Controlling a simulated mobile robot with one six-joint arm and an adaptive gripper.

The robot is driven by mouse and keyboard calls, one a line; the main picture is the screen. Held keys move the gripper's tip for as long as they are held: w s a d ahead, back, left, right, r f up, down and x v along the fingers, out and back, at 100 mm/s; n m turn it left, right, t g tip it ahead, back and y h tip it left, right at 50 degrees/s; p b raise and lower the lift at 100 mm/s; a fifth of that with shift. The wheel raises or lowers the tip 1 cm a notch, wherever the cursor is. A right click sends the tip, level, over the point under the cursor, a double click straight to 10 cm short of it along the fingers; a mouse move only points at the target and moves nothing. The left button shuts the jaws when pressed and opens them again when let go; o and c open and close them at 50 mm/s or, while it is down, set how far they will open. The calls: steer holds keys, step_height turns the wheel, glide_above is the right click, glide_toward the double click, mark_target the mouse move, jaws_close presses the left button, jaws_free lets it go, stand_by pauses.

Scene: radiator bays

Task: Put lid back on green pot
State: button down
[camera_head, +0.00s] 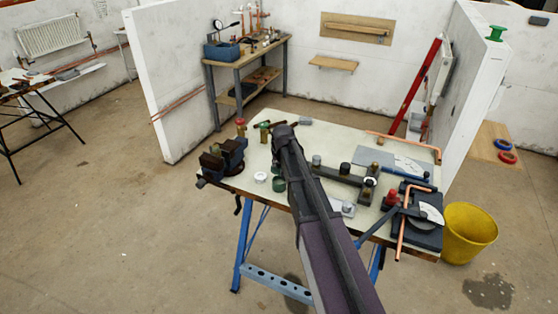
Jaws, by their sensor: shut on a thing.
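A dark green round pot (278,184) stands on the near left part of the pale worktop. A small white round piece (261,177) lies just left of it; I cannot tell what it is. My gripper (278,165) is over the table just above the green pot, with my arm reaching in from the lower right. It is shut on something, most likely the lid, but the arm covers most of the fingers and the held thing. I cannot tell whether the held thing touches the pot.
A vise (222,158) is on the worktop's left end. A green-topped bottle (264,131) and a red-topped one (240,127) stand behind. A dark pipe bender (345,180), copper pipes and tools fill the right side. A yellow bucket (468,232) stands on the floor at right.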

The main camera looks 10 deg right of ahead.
mark_target(279, 173)
steer(key=shift+s+d+r+n+y+p, duration=0.15)
steer(key=shift+r+n+y+p, duration=0.15)
steer(key=shift+r+n+p, duration=0.5)
steer(key=shift+f, duration=0.15)
steer(key=shift+f+b, duration=3.05)
steer(key=shift+b, duration=0.25)
steer(key=shift+f, duration=0.2)
stand_by(0.5)
steer(key=shift+c, duration=2)
jaws_free()
steer(key=o, duration=0.4)
